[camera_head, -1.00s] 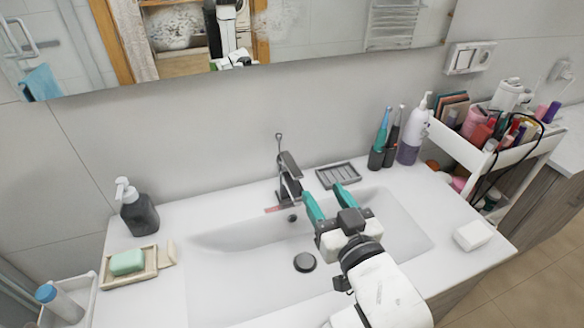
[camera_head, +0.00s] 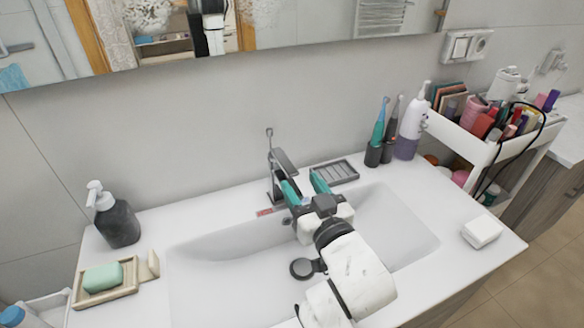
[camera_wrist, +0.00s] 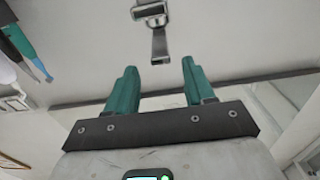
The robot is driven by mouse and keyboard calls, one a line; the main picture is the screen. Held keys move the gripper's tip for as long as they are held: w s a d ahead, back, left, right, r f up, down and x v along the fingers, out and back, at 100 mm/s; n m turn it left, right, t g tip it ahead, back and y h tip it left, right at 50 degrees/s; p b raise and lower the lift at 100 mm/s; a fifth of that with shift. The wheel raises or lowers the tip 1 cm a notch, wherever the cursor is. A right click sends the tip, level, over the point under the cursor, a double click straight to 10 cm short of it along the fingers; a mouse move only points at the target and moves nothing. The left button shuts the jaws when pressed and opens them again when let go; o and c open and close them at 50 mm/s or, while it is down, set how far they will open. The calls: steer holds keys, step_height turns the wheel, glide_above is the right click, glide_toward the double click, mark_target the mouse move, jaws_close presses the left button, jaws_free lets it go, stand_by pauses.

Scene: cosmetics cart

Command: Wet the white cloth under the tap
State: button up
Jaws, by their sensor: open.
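The white cloth (camera_head: 482,231) seems to be the small folded white block on the right end of the counter, apart from my gripper. The tap (camera_head: 281,172) is dark grey metal and stands at the back of the white basin (camera_head: 215,285). My gripper (camera_head: 306,186) has two teal fingers, spread and empty, close in front of the tap's spout and over the basin. In the wrist view the fingers (camera_wrist: 155,85) stand apart, with the tap (camera_wrist: 157,25) ahead between them. Whether a finger touches the tap cannot be told.
A dark soap dispenser (camera_head: 117,222) and a dish with green soap (camera_head: 104,278) stand at left. A grey soap tray (camera_head: 333,174), toothbrush holders (camera_head: 378,152) and a lotion bottle (camera_head: 409,130) stand behind right. A filled white cart (camera_head: 474,150) is beside the counter.

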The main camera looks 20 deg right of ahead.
mark_target(295, 175)
steer(key=w, duration=0.6)
steer(key=shift+p, duration=0.3)
jaws_close()
stand_by(0.4)
